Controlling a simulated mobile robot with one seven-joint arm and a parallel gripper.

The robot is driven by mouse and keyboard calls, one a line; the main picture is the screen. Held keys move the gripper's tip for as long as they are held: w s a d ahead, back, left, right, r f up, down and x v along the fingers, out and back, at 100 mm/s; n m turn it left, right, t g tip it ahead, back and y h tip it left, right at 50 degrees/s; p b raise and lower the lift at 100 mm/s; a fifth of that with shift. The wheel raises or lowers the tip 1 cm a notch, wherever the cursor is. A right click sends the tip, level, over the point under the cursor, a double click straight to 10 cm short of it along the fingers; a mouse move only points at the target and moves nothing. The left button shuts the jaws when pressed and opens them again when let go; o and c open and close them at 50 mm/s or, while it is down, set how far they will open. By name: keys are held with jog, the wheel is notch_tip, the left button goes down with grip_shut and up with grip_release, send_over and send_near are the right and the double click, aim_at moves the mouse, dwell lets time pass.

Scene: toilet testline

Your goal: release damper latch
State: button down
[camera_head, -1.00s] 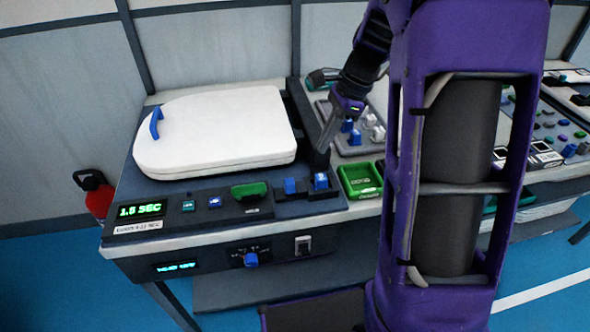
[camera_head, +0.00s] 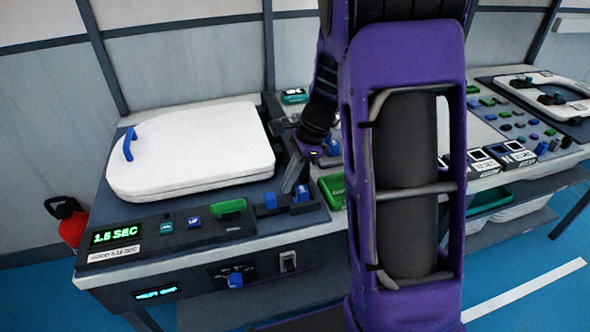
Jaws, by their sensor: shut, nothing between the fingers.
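A white toilet seat lid (camera_head: 192,150) with a blue handle (camera_head: 129,143) lies flat on the dark test station (camera_head: 220,236). At the station's front right corner are two blue pieces: a left one (camera_head: 270,201) and a right one (camera_head: 302,194) in a dark bracket. No label shows which of them is the damper latch. My gripper (camera_head: 289,187) is shut and empty, pointing down just behind and between these two blue pieces. I cannot tell whether its tips touch either. My arm hides part of the bench to the right.
A green switch (camera_head: 228,206) and small buttons sit left of the blue pieces; a display (camera_head: 115,235) reads 1.5 SEC. A green tray (camera_head: 333,188) stands close on the right. A blue knob (camera_head: 235,280) is on the front face. A red canister (camera_head: 68,222) stands at left.

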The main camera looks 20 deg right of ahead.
aim_at(272, 196)
jog(key=shift+x, duration=1.3)
jog(key=shift+a+r+p, duration=0.1)
jog(key=shift+a+p, duration=0.4)
jog(key=shift+a, duration=0.8)
jog(key=p+v, duration=0.8)
jog(key=v, duration=0.2)
